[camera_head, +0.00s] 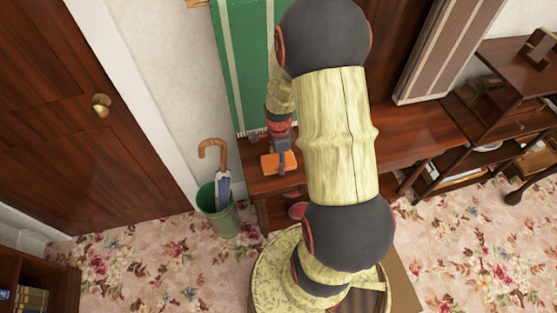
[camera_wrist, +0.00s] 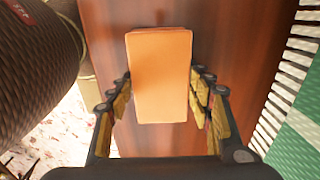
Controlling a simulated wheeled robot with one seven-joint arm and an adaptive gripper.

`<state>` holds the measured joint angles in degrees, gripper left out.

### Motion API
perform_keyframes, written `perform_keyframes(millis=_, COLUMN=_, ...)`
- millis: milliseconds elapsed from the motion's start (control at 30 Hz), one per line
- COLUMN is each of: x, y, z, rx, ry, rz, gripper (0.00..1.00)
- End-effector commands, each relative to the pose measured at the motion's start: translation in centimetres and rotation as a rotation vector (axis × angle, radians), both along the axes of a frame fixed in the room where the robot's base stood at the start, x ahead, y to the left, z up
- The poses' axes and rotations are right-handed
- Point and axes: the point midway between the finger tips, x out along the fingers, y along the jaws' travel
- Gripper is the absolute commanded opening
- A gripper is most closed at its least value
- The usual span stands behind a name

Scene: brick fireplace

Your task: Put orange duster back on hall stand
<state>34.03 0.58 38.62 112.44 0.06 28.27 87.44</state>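The orange duster (camera_head: 279,163) shows in the head view as a flat orange block at the left end of the hall stand's wooden shelf (camera_head: 400,130). In the wrist view the duster (camera_wrist: 160,75) lies centred against dark red wood. My gripper (camera_head: 281,145) points down over the duster. In the wrist view its fingers (camera_wrist: 160,82) stand wide apart, one along each side of the duster. The fingertips are close to its edges; I cannot tell whether they touch. My arm hides part of the stand.
A green bin (camera_head: 217,212) with an umbrella (camera_head: 222,185) stands left of the hall stand. A green striped cloth (camera_head: 240,60) hangs behind my gripper. A rounded woven thing (camera_wrist: 35,70) is close at left in the wrist view. Floral carpet lies in front.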

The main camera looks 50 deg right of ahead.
Motion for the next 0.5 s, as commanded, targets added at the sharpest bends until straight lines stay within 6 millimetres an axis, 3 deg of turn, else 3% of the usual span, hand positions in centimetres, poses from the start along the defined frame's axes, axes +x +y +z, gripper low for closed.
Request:
perform_keyframes(millis=300, x=0.0, y=0.0, z=0.0, rx=0.0, ry=0.0, rz=0.0, gripper=0.68)
perform_keyframes(millis=500, x=-0.01, y=0.01, z=0.0, rx=0.0, ry=0.0, rz=0.0, gripper=0.69)
